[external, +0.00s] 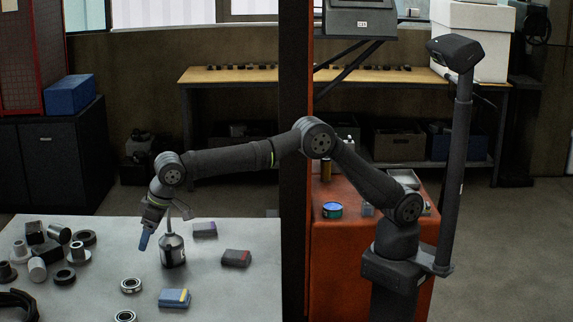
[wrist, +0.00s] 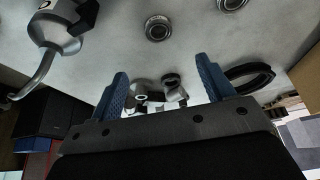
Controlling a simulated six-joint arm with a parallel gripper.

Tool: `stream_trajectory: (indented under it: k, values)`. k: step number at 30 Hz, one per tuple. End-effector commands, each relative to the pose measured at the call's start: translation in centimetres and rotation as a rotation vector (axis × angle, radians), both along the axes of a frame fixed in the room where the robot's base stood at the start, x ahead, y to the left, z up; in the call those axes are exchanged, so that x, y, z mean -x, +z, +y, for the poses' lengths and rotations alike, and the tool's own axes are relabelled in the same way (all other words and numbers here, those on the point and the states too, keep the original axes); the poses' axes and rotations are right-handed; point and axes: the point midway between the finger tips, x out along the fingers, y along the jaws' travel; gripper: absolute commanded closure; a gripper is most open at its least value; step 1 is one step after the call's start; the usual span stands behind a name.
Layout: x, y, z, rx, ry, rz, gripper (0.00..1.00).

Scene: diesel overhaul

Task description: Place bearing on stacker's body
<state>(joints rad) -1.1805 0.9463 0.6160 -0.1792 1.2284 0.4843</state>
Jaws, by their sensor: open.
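Two silver ring bearings lie flat on the grey table, one near the middle (external: 131,285) and one at the front (external: 124,316). Bearings also show at the top of the wrist view, one near the middle (wrist: 158,27) and one cut by the edge (wrist: 230,4). My gripper (external: 145,241) points down above the table, left of the metal can. Its blue fingers (wrist: 165,87) are apart, with nothing held between them. Grey flanged parts (external: 78,251) stand at the table's left; I cannot tell which is the stacker's body.
A metal can with a spout (external: 172,250) stands close beside my gripper. Black rings (external: 64,277), cylinders (external: 37,269) and a black curved part (external: 18,304) crowd the left. The front right is clear.

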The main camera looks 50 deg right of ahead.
Motion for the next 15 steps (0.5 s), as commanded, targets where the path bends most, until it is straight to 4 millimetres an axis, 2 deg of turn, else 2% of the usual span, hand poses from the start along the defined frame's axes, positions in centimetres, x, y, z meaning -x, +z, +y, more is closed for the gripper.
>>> stream_trajectory:
  k: [4, 7, 15]
  values:
    - [0.0, -0.1, 0.0, 0.007, 0.025, -0.013, 0.26]
    - [0.0, -0.2, -0.2, 0.035, 0.116, -0.055, 0.26]
    - [-0.1, -1.1, -1.1, 0.220, 0.643, -0.308, 0.26]
